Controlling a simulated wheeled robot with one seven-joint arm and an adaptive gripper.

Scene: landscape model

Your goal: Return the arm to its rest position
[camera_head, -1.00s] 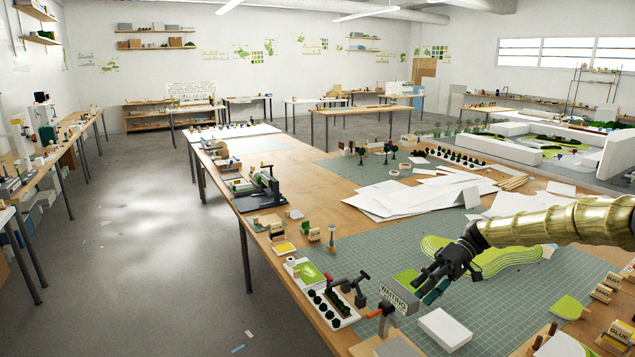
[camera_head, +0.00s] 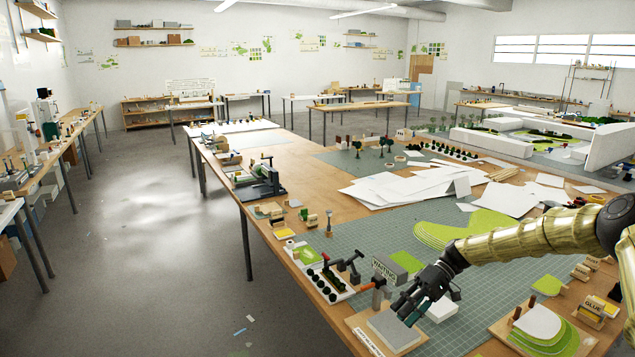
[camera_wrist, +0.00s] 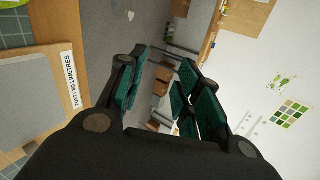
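My gold arm (camera_head: 530,238) reaches in from the right over the worktable. My black gripper (camera_head: 407,311), with teal finger pads, is at the table's front part, above or beside a grey slab on a wooden base (camera_head: 392,329). I cannot tell the exact height. In the wrist view, the fingers of my gripper (camera_wrist: 160,92) stand apart with nothing between them. The slab's base, labelled in millimetres, shows at the left of the wrist view (camera_wrist: 45,122).
A layered green model (camera_head: 465,232) lies on the cutting mat (camera_head: 345,240) beneath my arm. Open floor (camera_head: 150,260) lies left of the table.

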